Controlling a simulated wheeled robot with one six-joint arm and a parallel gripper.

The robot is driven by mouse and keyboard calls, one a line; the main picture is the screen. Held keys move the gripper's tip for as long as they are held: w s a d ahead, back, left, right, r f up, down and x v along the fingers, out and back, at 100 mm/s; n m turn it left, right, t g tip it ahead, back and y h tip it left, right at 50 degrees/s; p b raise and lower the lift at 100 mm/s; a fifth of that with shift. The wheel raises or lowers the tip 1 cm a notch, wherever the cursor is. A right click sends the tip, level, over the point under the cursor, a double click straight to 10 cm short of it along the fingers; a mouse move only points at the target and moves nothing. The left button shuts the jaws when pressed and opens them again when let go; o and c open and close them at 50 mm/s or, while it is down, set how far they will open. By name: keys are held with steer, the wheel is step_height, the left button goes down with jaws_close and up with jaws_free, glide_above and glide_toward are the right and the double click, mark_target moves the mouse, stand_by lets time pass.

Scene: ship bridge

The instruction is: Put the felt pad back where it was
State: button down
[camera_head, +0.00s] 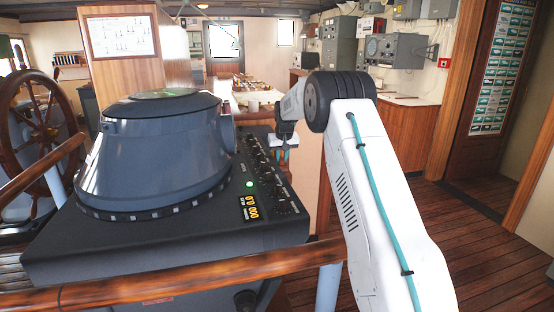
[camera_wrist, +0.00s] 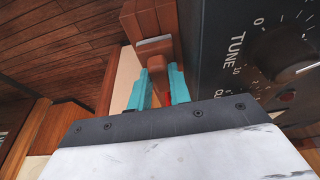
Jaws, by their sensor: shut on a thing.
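My gripper (camera_wrist: 161,88) shows its two teal fingers in the wrist view, shut on a small reddish-brown piece (camera_wrist: 158,73). This appears to be the felt pad, mostly hidden between the fingers. Just beyond the fingertips is a brown wooden block (camera_wrist: 152,20) with a pale grey strip (camera_wrist: 154,44) on its near end. I cannot tell whether the held piece touches the block. In the head view my gripper (camera_head: 285,140) points down just beyond the console's right edge, and the pad cannot be made out there.
The dark radar console (camera_head: 100,245) with its row of knobs is close on the gripper's right in the wrist view, by the TUNE knob (camera_wrist: 285,50). A wooden rail (camera_head: 200,272) crosses in front. A cluttered chart table (camera_head: 262,97) stands behind. The plank floor (camera_head: 480,245) at right is clear.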

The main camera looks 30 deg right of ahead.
steer(key=shift+f, duration=0.15)
steer(key=c, duration=1.6)
jaws_free()
